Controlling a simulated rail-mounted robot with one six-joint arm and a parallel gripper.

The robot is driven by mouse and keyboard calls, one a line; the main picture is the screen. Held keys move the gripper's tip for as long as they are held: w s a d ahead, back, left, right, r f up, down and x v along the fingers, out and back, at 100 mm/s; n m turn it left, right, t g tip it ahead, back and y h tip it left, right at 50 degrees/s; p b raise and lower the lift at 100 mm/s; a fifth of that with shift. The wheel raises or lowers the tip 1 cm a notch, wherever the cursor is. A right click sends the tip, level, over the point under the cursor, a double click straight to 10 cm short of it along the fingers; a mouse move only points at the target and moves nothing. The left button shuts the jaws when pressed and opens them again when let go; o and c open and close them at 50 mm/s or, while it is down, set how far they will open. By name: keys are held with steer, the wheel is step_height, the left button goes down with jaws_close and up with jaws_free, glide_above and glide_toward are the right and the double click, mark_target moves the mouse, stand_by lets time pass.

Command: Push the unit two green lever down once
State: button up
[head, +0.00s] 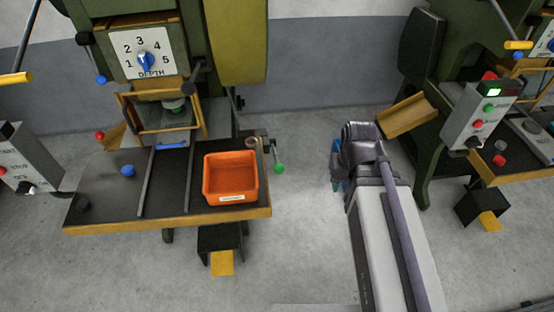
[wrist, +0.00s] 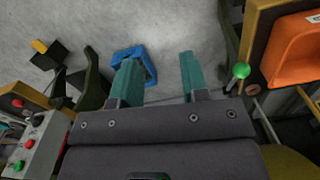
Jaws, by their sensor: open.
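The green-knobbed lever (head: 279,168) sticks out from the right side of the middle machine's table, beside the orange bin. It also shows in the wrist view (wrist: 241,70), to the right of my fingers. No unit number is readable on this machine. My gripper (head: 337,172) hangs right of the lever in the head view, apart from it, over open floor. In the wrist view my gripper's two teal fingers (wrist: 158,62) are spread with nothing between them. The lever's pivot is small and hard to make out.
An orange bin (head: 230,190) sits on the middle machine's table (head: 110,209). A small copper-brown ring (head: 252,142) lies near the bin's back right corner. Another machine with a grey control box (head: 478,115) stands at right. A blue frame-like shape (wrist: 149,72) shows beyond my fingers.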

steer(key=shift+c, duration=0.3)
jaws_close()
stand_by(1.3)
